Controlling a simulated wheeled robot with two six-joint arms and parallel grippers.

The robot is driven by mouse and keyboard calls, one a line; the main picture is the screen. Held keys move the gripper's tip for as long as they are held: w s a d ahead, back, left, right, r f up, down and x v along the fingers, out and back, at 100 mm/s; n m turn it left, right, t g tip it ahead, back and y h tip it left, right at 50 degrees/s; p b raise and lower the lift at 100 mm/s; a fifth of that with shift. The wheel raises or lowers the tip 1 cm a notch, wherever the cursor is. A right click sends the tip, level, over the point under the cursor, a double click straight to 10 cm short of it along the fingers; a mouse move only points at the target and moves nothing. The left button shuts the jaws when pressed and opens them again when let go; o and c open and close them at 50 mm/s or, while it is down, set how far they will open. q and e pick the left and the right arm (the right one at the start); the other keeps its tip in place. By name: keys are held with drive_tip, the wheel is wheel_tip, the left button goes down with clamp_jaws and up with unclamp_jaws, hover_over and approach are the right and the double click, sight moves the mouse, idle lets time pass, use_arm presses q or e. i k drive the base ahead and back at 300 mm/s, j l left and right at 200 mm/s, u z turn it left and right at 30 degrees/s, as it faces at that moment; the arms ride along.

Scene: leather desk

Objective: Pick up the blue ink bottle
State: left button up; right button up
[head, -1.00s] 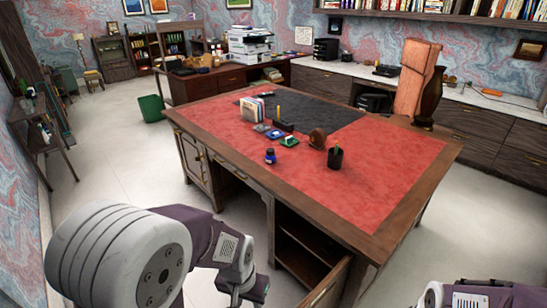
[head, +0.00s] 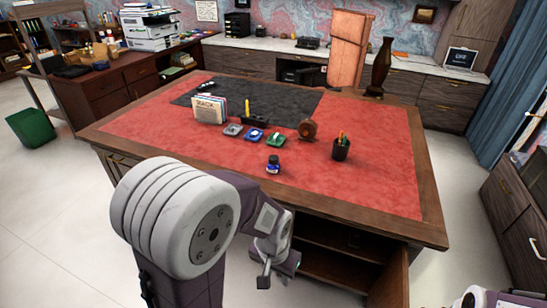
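The blue ink bottle (head: 273,165) is a small dark blue bottle standing upright on the red leather top of the desk (head: 330,208), near its front edge. My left gripper (head: 264,275) hangs below and in front of the desk edge, apart from the bottle. Its fingers are small and partly hidden, so I cannot tell whether they are open. Of my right arm only a part shows at the bottom right corner; its gripper is out of view.
An open cabinet door (head: 390,282) sticks out below the desk front. The desk's right side is clear.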

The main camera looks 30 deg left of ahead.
sight(271, 169)
drive_tip(key=i+j+u, duration=0.1)
drive_tip(key=j, duration=0.4)
drive_tip(key=j+u, duration=0.1)
drive_tip(key=j, duration=0.4)
drive_tip(key=i+j+u, duration=0.1)
drive_tip(key=j, duration=0.4)
drive_tip(key=i+j+u, duration=0.1)
drive_tip(key=u, duration=0.4)
drive_tip(key=i+j+u, duration=0.15)
drive_tip(key=u, duration=0.35)
drive_tip(key=j, duration=0.1)
